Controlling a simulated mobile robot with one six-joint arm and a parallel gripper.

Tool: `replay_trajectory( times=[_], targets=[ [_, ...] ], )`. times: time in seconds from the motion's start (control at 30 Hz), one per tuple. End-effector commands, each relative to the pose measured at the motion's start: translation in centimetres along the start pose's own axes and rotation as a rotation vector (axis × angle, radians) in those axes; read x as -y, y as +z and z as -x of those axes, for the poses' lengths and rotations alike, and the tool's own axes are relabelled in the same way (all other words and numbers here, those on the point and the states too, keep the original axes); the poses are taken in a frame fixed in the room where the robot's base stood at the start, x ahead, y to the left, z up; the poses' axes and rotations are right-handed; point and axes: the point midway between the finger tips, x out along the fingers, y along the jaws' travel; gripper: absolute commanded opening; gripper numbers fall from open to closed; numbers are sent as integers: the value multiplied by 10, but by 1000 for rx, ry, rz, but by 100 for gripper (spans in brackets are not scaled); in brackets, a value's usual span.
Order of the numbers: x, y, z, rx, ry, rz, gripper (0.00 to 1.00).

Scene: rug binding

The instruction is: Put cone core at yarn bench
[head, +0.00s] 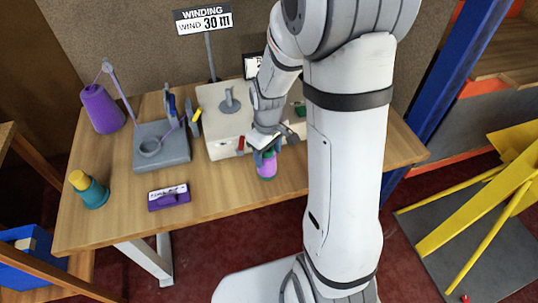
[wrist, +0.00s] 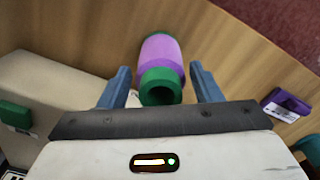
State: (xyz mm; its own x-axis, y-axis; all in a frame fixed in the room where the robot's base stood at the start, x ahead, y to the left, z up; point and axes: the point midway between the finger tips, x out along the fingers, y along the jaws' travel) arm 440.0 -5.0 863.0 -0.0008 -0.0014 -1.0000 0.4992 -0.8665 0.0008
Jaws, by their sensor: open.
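A purple and green hollow spool, which looks like the cone core (head: 267,168), is at the front of the wooden bench (head: 225,197). In the wrist view the cone core (wrist: 161,57) shows a purple body, green bands and an open green end towards me. My gripper (head: 266,152) is over it in the head view. In the wrist view my gripper (wrist: 160,72) is open, with one blue finger on each side of the core and gaps showing. The upper part of the core is partly hidden by the gripper in the head view.
A cream winding machine (head: 222,140) stands close behind and left of my gripper. A grey stand (head: 160,153), a purple cone (head: 102,108), a teal cone with yellow top (head: 92,190) and a purple label holder (head: 169,198) are further left. Bench front centre is clear.

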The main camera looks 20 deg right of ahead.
Motion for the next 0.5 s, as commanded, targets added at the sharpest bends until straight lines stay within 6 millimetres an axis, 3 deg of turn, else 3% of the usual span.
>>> replay_trajectory(
  times=[0.3, 0.5],
  targets=[
    [0, -1, 71, -5, 3, 0, 58],
    [0, 0, 96, -3, 2, 0, 58]
  ],
)
